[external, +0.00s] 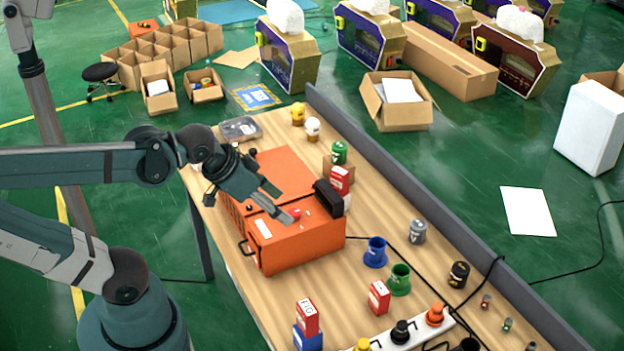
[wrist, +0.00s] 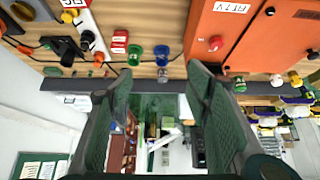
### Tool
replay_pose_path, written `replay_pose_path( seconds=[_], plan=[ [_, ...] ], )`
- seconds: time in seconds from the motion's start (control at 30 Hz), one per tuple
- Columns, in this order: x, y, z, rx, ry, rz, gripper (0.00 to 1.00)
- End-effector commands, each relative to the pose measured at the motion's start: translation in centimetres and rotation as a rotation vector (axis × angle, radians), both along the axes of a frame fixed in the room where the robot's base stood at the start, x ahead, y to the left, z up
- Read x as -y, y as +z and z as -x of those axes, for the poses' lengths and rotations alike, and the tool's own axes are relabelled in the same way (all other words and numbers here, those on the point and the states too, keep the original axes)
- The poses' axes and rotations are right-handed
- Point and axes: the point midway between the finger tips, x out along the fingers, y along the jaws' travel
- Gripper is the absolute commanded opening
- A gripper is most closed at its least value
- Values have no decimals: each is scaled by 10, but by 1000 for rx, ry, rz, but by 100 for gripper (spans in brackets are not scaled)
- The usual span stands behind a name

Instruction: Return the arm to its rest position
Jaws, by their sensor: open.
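My gripper (external: 283,203) hangs above the orange machine (external: 310,247) on the wooden table (external: 370,208). Its two fingers are spread apart with nothing between them. In the wrist view my gripper (wrist: 165,95) shows its two dark green fingers wide apart. The view there is tilted, with the table along the top and the room beyond below it. The orange machine also shows in the wrist view (wrist: 232,40), at the upper right. Any gap between the fingers and the machine's top is hard to judge.
Blue cup (external: 375,252), green cup (external: 400,280) and red box (external: 379,298) stand right of the machine. A red box on a blue one (external: 307,318) stands at the front. A black object (external: 328,198) sits at the machine's edge. A grey barrier (external: 420,195) lines the table's far side.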

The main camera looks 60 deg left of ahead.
Motion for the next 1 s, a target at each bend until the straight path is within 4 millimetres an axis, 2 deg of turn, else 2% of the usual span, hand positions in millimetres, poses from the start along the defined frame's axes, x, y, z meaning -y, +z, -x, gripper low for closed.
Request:
replay_pose_path(
  seconds=[0.03,0.1,0.4,0.6,1.0],
  plan=[
    [0,-14,0,0,0,0,49],
    [0,-25,0,0,0,0,49],
    [0,-62,0,0,0,0,49],
    [0,-69,0,0,0,0,49],
    [0,-69,0,0,0,0,49]
  ],
)
